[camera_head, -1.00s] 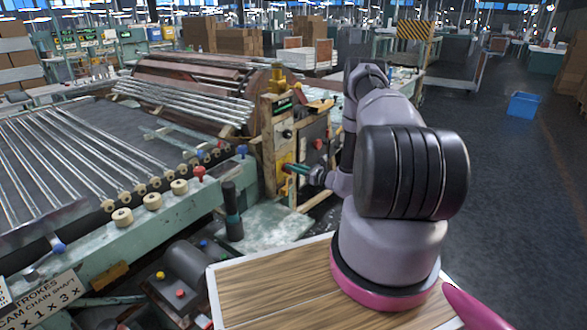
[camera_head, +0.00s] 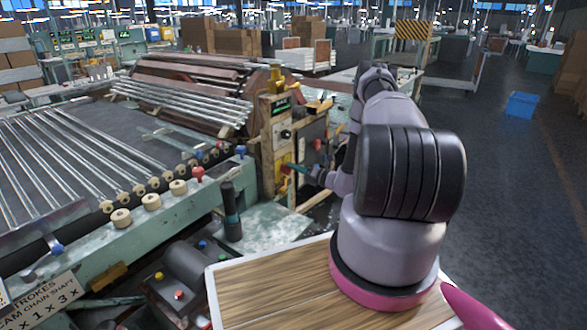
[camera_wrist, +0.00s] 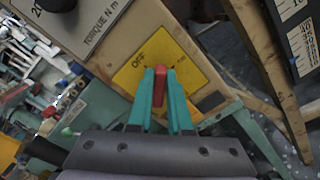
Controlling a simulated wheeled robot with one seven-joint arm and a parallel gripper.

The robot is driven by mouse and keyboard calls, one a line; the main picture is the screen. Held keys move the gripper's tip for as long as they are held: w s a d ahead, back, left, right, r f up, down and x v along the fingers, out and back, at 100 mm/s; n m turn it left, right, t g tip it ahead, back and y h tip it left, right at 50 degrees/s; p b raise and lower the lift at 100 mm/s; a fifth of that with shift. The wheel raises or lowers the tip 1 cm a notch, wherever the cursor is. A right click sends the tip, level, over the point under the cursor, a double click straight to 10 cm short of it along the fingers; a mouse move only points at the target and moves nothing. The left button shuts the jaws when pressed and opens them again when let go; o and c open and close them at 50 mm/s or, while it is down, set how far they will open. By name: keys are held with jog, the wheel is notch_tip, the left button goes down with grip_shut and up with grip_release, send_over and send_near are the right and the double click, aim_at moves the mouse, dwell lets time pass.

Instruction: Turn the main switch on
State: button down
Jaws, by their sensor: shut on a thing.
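The main switch has a red lever (camera_wrist: 160,84) on a yellow plate (camera_wrist: 178,62) marked OFF, on the front of the machine's control panel. In the wrist view the lever stands between my two teal fingertips, just below the OFF lettering. My gripper (camera_wrist: 160,88) is shut on the lever. In the head view my gripper (camera_head: 293,167) reaches the yellow plate (camera_head: 283,158) from the right, and the lever itself is too small to tell there. The fingers hide part of the plate, so any other marking is hidden.
A TORQUE dial panel (camera_wrist: 95,25) sits beside the yellow plate. The control cabinet (camera_head: 268,120) has a wooden frame and carries other knobs. The roller table (camera_head: 80,165) fills the left, and a black-handled lever (camera_head: 231,205) stands in front. Open floor lies right.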

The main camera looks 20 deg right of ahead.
jog(key=shift+d+f+m, duration=0.1)
jog(key=shift+f+m, duration=0.1)
jog(key=shift+m, duration=1.15)
jog(key=shift+d+f+m, duration=0.1)
jog(key=shift+f+m, duration=0.15)
jog(key=shift+m, duration=1.15)
jog(key=shift+f+m, duration=0.2)
jog(key=shift+m, duration=1.15)
jog(key=c, duration=0.8)
grip_release()
jog(key=shift+c, duration=0.2)
jog(key=shift+w, duration=0.1)
jog(key=v, duration=1)
jog(key=shift+s+d, duration=0.2)
jog(key=shift+s, duration=0.2)
jog(key=shift+r, duration=0.15)
